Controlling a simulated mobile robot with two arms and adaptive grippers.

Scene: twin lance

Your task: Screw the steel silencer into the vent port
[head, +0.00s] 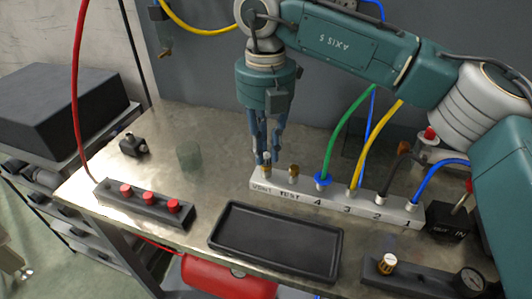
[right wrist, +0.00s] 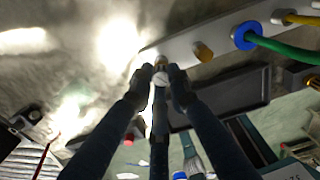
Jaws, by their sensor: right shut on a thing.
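The manifold block (head: 330,204) lies on the bench with labels VENT, TEST, 4, 3, 2 and 1. My right gripper (head: 268,150) points down over its VENT end, shut on the steel silencer (head: 266,158). The silencer is small, pale and mostly hidden between the fingertips. It sits over the brass vent port (head: 266,172); I cannot tell how deep it is in. In the right wrist view the fingertips (right wrist: 160,88) close around the silencer's pale round end (right wrist: 161,79), with brass just beyond it. My left gripper is not in view.
The brass test port (head: 293,171) stands beside the vent port. Green, yellow and blue hoses rise from the numbered ports. A black tray (head: 277,269) lies in front, a red-buttoned box (head: 146,204) to the left.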

